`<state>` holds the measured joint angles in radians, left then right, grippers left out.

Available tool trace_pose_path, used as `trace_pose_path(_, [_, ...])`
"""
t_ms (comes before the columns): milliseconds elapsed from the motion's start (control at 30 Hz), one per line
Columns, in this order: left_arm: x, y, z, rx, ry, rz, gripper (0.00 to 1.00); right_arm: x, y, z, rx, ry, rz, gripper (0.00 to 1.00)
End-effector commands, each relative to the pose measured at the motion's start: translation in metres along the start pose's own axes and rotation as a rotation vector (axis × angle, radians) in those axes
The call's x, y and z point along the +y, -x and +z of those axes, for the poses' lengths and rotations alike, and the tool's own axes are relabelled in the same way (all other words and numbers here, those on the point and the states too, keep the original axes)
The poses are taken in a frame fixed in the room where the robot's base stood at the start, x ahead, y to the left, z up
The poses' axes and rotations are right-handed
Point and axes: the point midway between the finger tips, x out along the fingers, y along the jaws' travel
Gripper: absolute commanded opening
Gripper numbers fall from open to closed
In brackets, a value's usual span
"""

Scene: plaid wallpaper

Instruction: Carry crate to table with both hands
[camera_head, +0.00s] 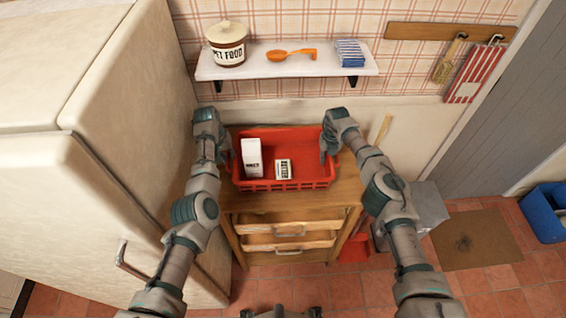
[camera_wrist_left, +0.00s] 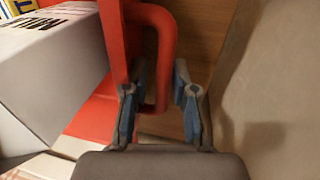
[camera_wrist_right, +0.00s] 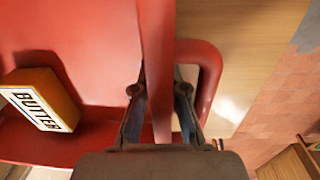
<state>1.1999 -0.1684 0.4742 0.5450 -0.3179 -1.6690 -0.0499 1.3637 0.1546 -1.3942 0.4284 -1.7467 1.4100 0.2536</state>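The red crate (camera_head: 305,184) sits upright on a wooden cabinet top, holding a white milk carton (camera_head: 252,158) and a butter box (camera_head: 283,169). My left gripper (camera_head: 229,150) is at its left end; in the left wrist view, my left fingers (camera_wrist_left: 158,105) are apart on either side of the crate's looped handle (camera_wrist_left: 167,45). My right gripper (camera_head: 325,150) is at the right end; in the right wrist view, my right fingers (camera_wrist_right: 160,105) straddle the crate's wall, one inside the crate, one within the handle loop (camera_wrist_right: 210,75). Whether they press the wall is unclear.
The cabinet (camera_head: 340,195) has drawers in front. A cream fridge (camera_head: 140,120) stands close on the left. Above is a shelf (camera_head: 290,68) with a pet food jar (camera_head: 226,43). A grey box (camera_head: 428,208) and blue bin (camera_head: 545,212) are on the floor at right.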

Motion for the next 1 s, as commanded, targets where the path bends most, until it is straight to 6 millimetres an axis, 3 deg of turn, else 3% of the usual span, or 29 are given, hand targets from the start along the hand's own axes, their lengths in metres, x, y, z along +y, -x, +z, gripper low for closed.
trace_pose_path(267, [-0.0005, -0.0017, -0.0002, 0.0, 0.001, 0.0, 0.26, 0.0001, -0.0018, 0.0, 0.001, 0.001, -0.001, 0.11])
trace_pose_path(333, [-0.0006, -0.0016, -0.0002, 0.0, 0.001, 0.0, 0.16, 0.0001, -0.0017, 0.0, 0.001, 0.001, -0.001, 0.01])
trace_pose_path(400, [-0.0005, -0.0016, -0.0002, 0.0, 0.001, 0.0, 0.0, 0.0, -0.0016, 0.0, 0.001, 0.001, -0.001, 0.0])
trace_pose_path(1000, [0.001, 0.0072, -0.0008, 0.005, 0.0, 0.0, 0.0, 0.0006, 0.0073, 0.0008, -0.004, 0.001, 0.0, 0.0])
